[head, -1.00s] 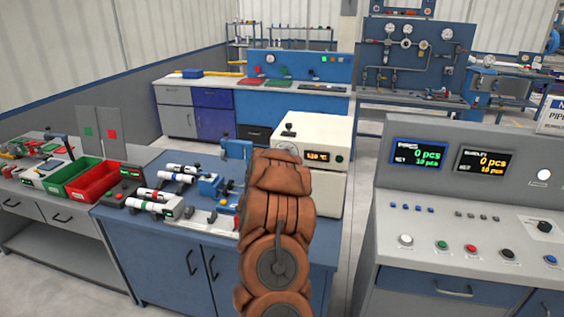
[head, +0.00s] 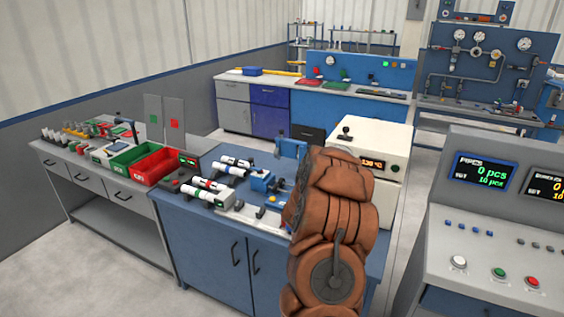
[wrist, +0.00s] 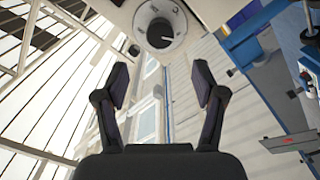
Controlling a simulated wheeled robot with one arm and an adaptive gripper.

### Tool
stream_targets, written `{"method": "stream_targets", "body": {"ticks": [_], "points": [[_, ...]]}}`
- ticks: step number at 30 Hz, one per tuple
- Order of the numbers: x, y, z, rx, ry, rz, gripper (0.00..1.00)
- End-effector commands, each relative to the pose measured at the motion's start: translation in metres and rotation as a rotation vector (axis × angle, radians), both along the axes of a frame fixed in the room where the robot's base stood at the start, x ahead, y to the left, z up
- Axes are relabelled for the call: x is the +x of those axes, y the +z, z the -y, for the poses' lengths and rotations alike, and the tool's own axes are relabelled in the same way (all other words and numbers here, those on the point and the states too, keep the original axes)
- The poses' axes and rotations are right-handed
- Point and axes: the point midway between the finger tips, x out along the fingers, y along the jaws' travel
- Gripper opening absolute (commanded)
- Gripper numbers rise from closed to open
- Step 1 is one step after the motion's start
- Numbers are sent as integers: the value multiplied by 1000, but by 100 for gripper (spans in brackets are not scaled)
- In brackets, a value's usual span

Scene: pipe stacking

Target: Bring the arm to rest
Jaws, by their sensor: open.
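My arm, with brown padded links, rises in the lower middle of the head view, in front of the blue workbench (head: 205,240). My gripper (wrist: 160,85) shows in the wrist view with its two dark fingers spread apart and nothing between them. The gripper itself cannot be made out in the head view. Several white pipes with coloured bands (head: 208,184) lie on the blue workbench, left of my arm.
A green bin (head: 130,157) and a red bin (head: 155,167) stand on the grey bench at left. A cream machine (head: 385,140) stands behind my arm. A control console (head: 490,225) with screens is at right. Open floor (head: 110,270) shows at lower left.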

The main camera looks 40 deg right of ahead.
Motion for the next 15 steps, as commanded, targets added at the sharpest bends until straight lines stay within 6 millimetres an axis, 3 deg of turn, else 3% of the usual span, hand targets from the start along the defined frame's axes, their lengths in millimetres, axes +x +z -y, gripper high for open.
{"method": "stream_targets", "body": {"ticks": [9,11,15], "points": [[7,1,-6,17,20,7,69],[17,4,-15,42,52,18,69],[58,9,-61,169,185,50,69]]}}
